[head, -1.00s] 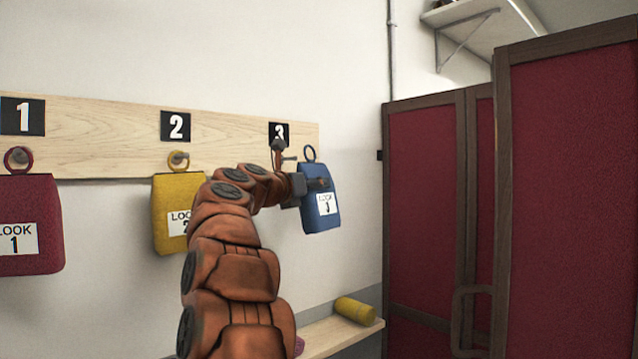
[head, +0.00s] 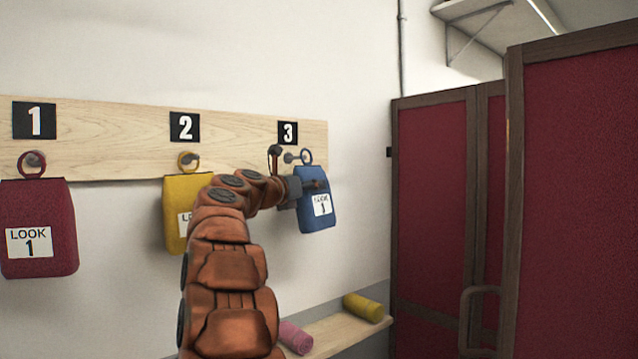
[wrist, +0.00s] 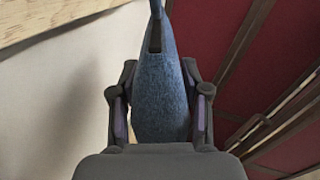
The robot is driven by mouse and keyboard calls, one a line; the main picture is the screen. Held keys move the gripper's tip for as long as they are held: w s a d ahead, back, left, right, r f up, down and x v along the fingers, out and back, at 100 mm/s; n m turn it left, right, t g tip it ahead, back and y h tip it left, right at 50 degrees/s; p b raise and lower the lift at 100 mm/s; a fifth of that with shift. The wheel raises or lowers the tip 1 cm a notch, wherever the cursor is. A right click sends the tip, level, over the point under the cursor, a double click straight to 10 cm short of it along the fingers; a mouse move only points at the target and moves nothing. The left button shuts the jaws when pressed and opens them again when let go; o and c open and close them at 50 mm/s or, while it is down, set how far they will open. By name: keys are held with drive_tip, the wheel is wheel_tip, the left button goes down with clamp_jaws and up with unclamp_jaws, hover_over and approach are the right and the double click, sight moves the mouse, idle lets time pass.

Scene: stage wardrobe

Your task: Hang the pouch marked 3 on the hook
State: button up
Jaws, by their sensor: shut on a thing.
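The blue pouch (head: 318,214) carries a LOOK 3 label and a ring on top. My gripper (head: 318,184) is shut on its upper part, and the pouch hangs nearly upright. In the wrist view the pouch (wrist: 160,95) stands edge-on between both fingers of my gripper (wrist: 160,110). The hook (head: 290,158) under the number 3 sign (head: 288,132) sticks out from the board. The pouch's ring (head: 307,157) appears close to the hook's tip, just right of it. I cannot tell whether they touch or whether the ring is around the hook.
A red pouch (head: 38,215) and a yellow pouch (head: 184,188) hang on the wooden board (head: 110,140) to the left. A low shelf (head: 340,335) holds a yellow roll (head: 362,307) and a pink roll (head: 296,337). Red panels (head: 572,200) stand on the right.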

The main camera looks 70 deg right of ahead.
drive_tip(key=shift+w+d+r+p, duration=0.1)
drive_tip(key=shift+w+d+p, duration=0.45)
drive_tip(key=shift+w, duration=0.3)
drive_tip(key=shift+w+d+f+b, duration=0.3)
drive_tip(key=shift+w+f, duration=0.3)
drive_tip(key=shift+f, duration=0.05)
drive_tip(key=o, duration=1.3)
drive_tip(key=shift+o, duration=0.2)
drive_tip(key=v, duration=1.2)
drive_tip(key=shift+s+r, duration=0.1)
drive_tip(key=shift+s, duration=0.05)
